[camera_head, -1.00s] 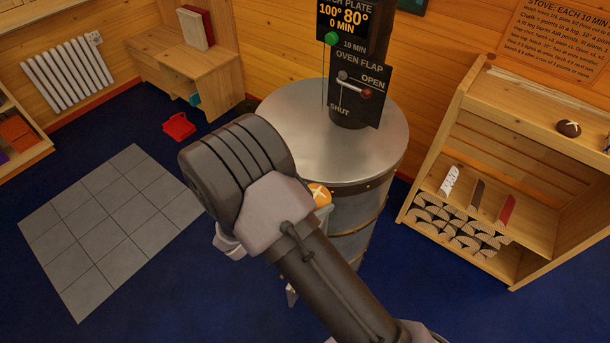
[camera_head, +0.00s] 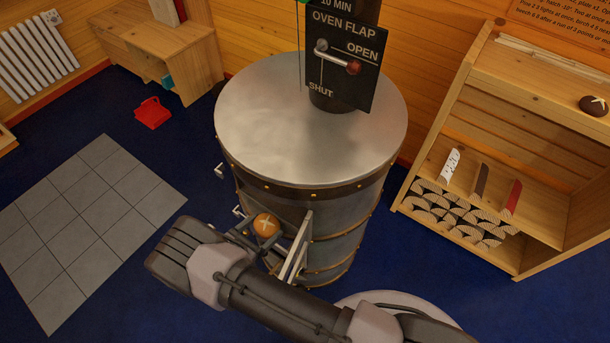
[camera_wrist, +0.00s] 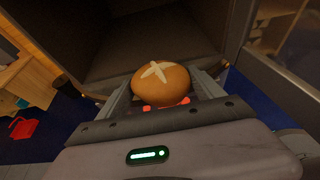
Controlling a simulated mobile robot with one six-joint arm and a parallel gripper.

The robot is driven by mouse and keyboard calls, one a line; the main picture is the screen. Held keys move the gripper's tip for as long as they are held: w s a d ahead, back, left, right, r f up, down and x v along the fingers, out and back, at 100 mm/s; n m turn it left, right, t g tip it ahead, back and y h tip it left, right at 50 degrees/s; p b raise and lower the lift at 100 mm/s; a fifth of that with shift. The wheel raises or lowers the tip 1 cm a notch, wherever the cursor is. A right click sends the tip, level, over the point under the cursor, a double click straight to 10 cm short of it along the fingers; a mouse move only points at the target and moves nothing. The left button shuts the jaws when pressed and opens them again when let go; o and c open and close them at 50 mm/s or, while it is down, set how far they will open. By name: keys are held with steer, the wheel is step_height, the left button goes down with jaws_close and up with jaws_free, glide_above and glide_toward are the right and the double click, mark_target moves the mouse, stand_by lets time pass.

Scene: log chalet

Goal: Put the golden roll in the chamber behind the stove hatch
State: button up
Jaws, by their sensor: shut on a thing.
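The golden roll (camera_head: 266,225) has a pale cross on top. In the wrist view the roll (camera_wrist: 160,83) sits between the two fingers of my gripper (camera_wrist: 165,95), which is shut on it. The roll is at the mouth of a dark, open chamber (camera_wrist: 145,45) in the stove. The round metal stove (camera_head: 310,120) stands in the middle of the head view. Its hatch (camera_head: 297,245) is swung open, to the right of the roll. My gripper (camera_head: 262,232) is in front of the opening in the head view, partly hidden by my arm.
The oven flap lever (camera_head: 338,58) on the stove pipe points toward OPEN. A wooden shelf (camera_head: 460,110) with logs and a dark roll (camera_head: 593,105) on top stands at right.

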steer(key=w+d, duration=0.2)
steer(key=w, duration=0.1)
steer(key=w+d, duration=0.3)
steer(key=w+d+b, duration=0.1)
steer(key=w+d, duration=0.1)
steer(key=w, duration=0.1)
steer(key=shift+w+d+r, duration=0.15)
steer(key=shift+w+d, duration=0.2)
steer(key=shift+d, duration=0.05)
steer(key=w+d, duration=0.1)
steer(key=w+d+b, duration=0.1)
steer(key=w, duration=0.1)
steer(key=shift+w+d+f, duration=0.1)
steer(key=shift+d+f, duration=0.1)
steer(key=shift+d, duration=0.05)
steer(key=shift+a+r, duration=0.1)
steer(key=shift+r, duration=0.05)
steer(key=shift+f+b, duration=0.25)
steer(key=shift+b, duration=0.15)
steer(key=o, duration=1.5)
